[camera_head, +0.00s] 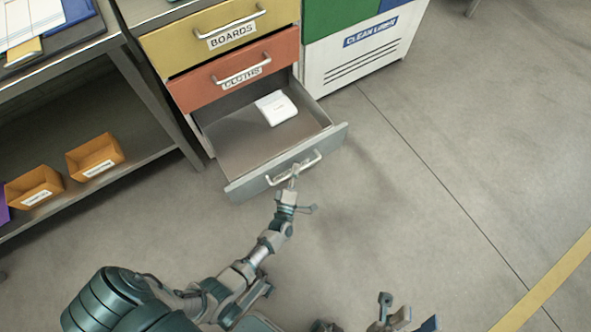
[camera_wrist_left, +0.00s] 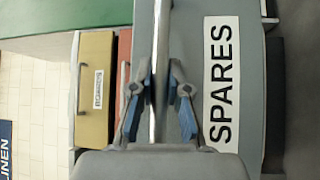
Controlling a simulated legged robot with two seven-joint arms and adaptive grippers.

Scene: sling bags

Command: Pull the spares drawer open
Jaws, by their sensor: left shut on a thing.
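The grey spares drawer (camera_head: 236,190) is the lowest of the cabinet's drawers in the head view and stands well out from the cabinet. A small white box or packet (camera_head: 276,108) lies inside it near the back. In the left wrist view the drawer front (camera_wrist_left: 245,95) shows a SPARES label (camera_wrist_left: 220,82). My left gripper (camera_head: 294,178) is at the drawer's bar handle (camera_head: 308,166); in the wrist view its fingers (camera_wrist_left: 160,100) are on either side of the bar, shut on it. My right gripper (camera_head: 405,318) is at the bottom edge of the head view, partly cut off, with its fingers apart.
The yellow BOARDS drawer (camera_head: 190,42) and the orange CLOTHS drawer (camera_head: 205,88) are above. A white bin labelled CLEAN LINEN (camera_head: 365,55) stands to the right. A shelf (camera_head: 140,140) with orange bins (camera_head: 93,157) is at left. The floor to the right is clear.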

